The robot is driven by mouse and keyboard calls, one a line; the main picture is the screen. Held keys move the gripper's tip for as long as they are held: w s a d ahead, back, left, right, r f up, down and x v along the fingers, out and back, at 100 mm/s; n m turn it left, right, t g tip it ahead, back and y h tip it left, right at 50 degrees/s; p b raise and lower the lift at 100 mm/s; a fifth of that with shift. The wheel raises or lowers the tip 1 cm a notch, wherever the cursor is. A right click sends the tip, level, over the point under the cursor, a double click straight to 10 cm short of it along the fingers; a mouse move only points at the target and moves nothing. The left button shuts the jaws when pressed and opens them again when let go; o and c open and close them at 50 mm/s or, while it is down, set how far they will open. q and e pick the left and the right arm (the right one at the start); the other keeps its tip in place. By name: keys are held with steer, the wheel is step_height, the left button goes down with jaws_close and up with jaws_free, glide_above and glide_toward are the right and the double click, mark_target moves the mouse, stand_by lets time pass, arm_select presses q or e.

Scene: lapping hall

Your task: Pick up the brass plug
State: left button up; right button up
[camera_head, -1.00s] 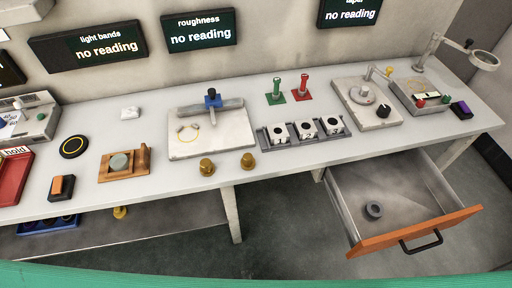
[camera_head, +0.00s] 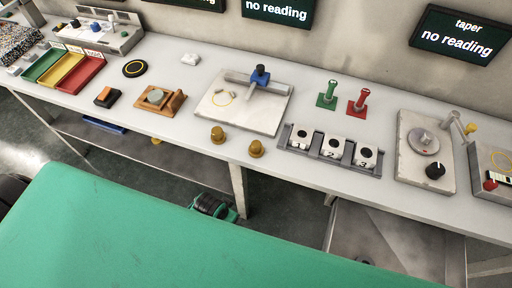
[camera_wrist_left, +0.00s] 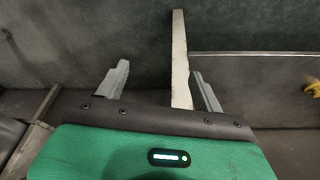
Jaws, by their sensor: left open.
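Two brass plugs stand near the front edge of the bench in the head view, the left one (camera_head: 218,135) and the right one (camera_head: 256,148). They look alike, knob-shaped and upright, a short gap apart. My left gripper (camera_wrist_left: 160,85) is open and empty in the left wrist view, with a pale upright bench leg showing beyond its fingers. No brass plug is between them. In the head view its fingers do not show. My right gripper is not in view.
Behind the plugs is a pale plate with a blue-topped bar (camera_head: 258,92). A grey rack (camera_head: 300,151) with numbered blocks sits to their right, a wooden holder (camera_head: 176,103) to their left. An open drawer (camera_head: 350,240) juts out below the bench at right.

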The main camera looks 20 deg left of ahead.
arm_select(q)
steer(key=w+d+r+m+t+h, duration=0.1)
steer(key=d+r, duration=0.1)
steer(key=r, duration=0.7)
steer(key=w+d+r+m, duration=0.1)
steer(key=d+r, duration=0.1)
steer(key=r, duration=0.7)
steer(key=w+d+r+m+g+h, duration=0.1)
steer(key=w+d+r+m+h, duration=0.1)
steer(key=w+d+r+m, duration=0.6)
steer(key=m+g+y, duration=0.3)
steer(key=m+y, duration=0.1)
steer(key=m, duration=0.6)
glide_toward(256, 144)
step_height(256, 144, down, 5)
steer(key=shift+d+f, duration=0.1)
steer(key=shift+f, duration=0.1)
step_height(256, 144, down, 5)
steer(key=shift+r+p, duration=0.2)
steer(key=shift+p, duration=0.55)
steer(key=shift+f, duration=0.6)
steer(key=shift+w, duration=0.1)
steer(key=c, duration=1.3)
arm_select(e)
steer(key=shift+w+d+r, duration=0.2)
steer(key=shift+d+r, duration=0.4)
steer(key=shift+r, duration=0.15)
arm_select(q)
steer(key=shift+r, duration=0.1)
